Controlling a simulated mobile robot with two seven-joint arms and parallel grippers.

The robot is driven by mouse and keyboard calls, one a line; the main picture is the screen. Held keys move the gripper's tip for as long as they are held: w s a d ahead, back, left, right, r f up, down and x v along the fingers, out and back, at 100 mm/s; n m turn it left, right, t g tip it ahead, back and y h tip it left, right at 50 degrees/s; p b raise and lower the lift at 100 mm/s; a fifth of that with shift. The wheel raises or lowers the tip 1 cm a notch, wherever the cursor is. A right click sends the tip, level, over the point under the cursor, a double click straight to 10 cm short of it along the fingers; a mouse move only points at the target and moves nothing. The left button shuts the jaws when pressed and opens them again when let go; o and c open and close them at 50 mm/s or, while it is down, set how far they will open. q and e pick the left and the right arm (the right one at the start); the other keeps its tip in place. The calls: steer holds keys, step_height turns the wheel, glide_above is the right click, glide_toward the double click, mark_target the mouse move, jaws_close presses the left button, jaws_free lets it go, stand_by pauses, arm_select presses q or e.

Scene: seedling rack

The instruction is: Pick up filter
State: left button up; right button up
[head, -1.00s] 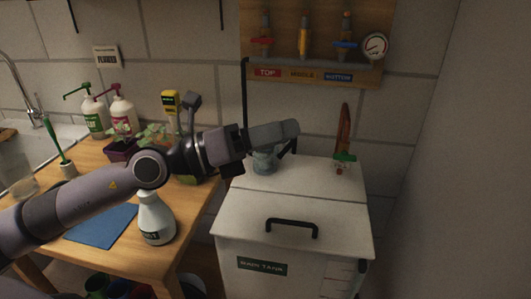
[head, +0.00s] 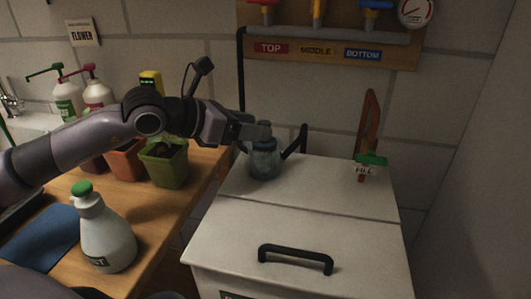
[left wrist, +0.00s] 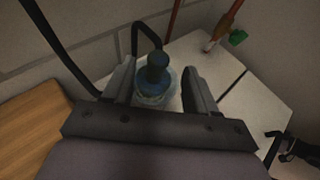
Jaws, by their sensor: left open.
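The filter (head: 265,160) is a bluish, see-through canister with a darker knob on top. It stands upright on the back left of the white tank's lid (head: 315,205). My left gripper (head: 258,132) is at the filter's top in the head view and hides part of it. In the left wrist view the filter's knob (left wrist: 157,70) lies between the two open fingers of the gripper (left wrist: 158,82), with a gap visible on the right side. My right gripper is not in view.
A black pipe (head: 242,90) runs down the wall behind the filter. A red pipe with a green FILL valve (head: 371,159) stands at the lid's right. A black handle (head: 295,260) is in front. Pots and a spray bottle (head: 105,235) stand on the wooden table.

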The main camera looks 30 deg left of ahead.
arm_select(q)
steer(key=shift+p+x, duration=0.6)
steer(key=shift+x, duration=2.3)
steer(key=shift+a+f, duration=0.1)
steer(key=shift+a, duration=0.1)
steer(key=shift+c, duration=0.3)
jaws_close()
